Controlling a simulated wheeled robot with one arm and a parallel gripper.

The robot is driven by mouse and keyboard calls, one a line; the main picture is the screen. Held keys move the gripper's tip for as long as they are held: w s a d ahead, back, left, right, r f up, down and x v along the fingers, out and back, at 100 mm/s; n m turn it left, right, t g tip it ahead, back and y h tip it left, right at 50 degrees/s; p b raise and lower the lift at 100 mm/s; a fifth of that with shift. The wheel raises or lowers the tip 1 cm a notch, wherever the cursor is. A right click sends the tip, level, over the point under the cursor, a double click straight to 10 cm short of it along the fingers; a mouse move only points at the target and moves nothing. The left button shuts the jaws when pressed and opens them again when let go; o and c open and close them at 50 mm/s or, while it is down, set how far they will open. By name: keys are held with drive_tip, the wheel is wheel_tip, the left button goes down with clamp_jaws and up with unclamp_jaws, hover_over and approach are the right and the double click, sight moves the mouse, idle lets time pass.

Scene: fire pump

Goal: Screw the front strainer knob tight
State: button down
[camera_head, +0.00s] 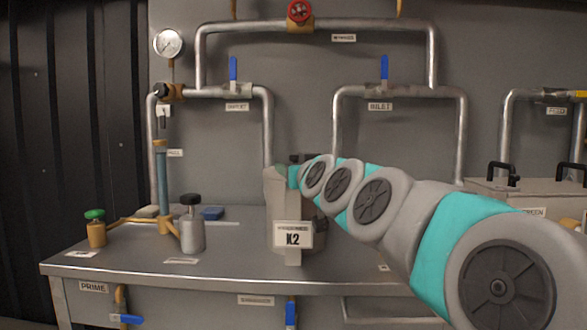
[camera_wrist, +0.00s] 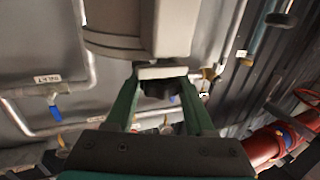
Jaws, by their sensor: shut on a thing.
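In the wrist view, my gripper (camera_wrist: 160,84) has its two green fingers on either side of a black knob (camera_wrist: 158,90), shut on it. The knob sits against a pale block under a large grey body (camera_wrist: 150,30). Whether it is screwed fully home cannot be told. In the head view, a grey upright body (camera_head: 277,190) with a K2 tag (camera_head: 293,235) stands on the bench, and my arm reaches to its upper part. My gripper and the knob are hidden there; only small dark parts show near the body's top.
The bench (camera_head: 210,275) carries a grey cylinder (camera_head: 192,232) with a black cap and a brass valve (camera_head: 96,230) with a green knob on the left. Pipes with blue-handled valves (camera_head: 384,70) run along the wall. A box (camera_head: 525,195) with black handles stands right.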

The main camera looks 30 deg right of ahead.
drive_tip(key=shift+c, duration=1.3)
unclamp_jaws()
drive_tip(key=shift+s, duration=0.15)
drive_tip(key=v, duration=0.7)
drive_tip(key=shift+s+b, duration=0.25)
drive_tip(key=shift+b, duration=0.15)
drive_tip(key=shift+a, duration=0.15)
